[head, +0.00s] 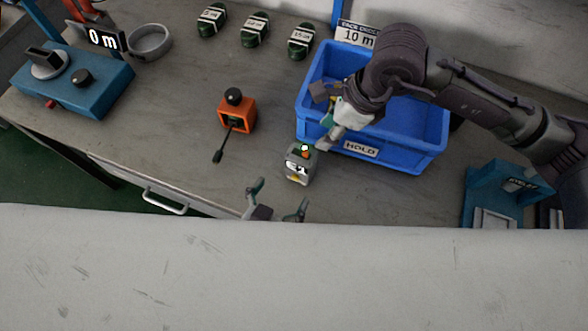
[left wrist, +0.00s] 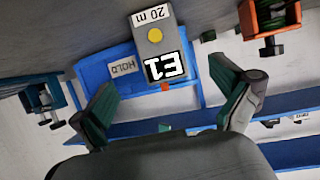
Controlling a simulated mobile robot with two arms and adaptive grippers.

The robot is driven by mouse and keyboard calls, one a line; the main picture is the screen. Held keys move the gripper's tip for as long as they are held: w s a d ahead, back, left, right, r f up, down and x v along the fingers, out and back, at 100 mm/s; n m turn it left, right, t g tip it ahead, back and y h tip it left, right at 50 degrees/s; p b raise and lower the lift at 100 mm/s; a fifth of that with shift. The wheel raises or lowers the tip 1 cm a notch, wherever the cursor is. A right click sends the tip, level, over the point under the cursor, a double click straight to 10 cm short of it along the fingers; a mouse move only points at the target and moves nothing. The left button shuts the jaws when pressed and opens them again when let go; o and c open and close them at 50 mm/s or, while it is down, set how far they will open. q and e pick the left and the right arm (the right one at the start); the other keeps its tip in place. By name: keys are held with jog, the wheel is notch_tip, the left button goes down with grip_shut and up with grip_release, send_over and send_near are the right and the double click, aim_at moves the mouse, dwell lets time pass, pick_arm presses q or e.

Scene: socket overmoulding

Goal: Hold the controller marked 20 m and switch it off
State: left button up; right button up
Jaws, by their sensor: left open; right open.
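The controller (head: 298,172) is a small grey box standing on the table, with a white-on-dark E1 display and an orange part on top. In the left wrist view the controller (left wrist: 157,45) shows a 20 m tag, a yellow round button and the E1 display upside down. My left gripper (head: 280,197) is open and empty, just in front of the controller; its fingers are spread on either side of it in the left wrist view, apart from it. My right gripper (head: 322,118) is open above the blue bin's left front wall, behind the controller, partly hidden by its own wrist.
The blue bin (head: 425,152) marked HOLD stands behind right, with a 10 m sign (head: 357,35) at its back. An orange unit with a black lever (head: 238,114) stands left. Several dark green pieces lie at the back. A blue device (head: 85,95) stands far left, a teal fixture (head: 490,190) right.

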aim_at(296, 171)
pick_arm(q)
jog(key=x, duration=1.1)
jog(key=c, duration=1.3)
pick_arm(e)
jog(key=shift+d, duration=0.1)
jog(key=shift+c, duration=1.3)
pick_arm(q)
jog(key=shift+s+r, duration=0.1)
pick_arm(e)
jog(key=s+d+m, duration=0.1)
jog(key=d, duration=0.1)
jog(key=s+d, duration=0.1)
jog(key=d, duration=0.1)
jog(key=s+d+m+t, duration=0.1)
jog(key=d, duration=0.1)
jog(key=shift+s+r+m, duration=0.25)
jog(key=shift+s+m, duration=0.05)
jog(key=shift+s, duration=0.05)
grip_shut()
jog(key=shift+w+a, duration=0.1)
jog(key=shift+a, duration=0.1)
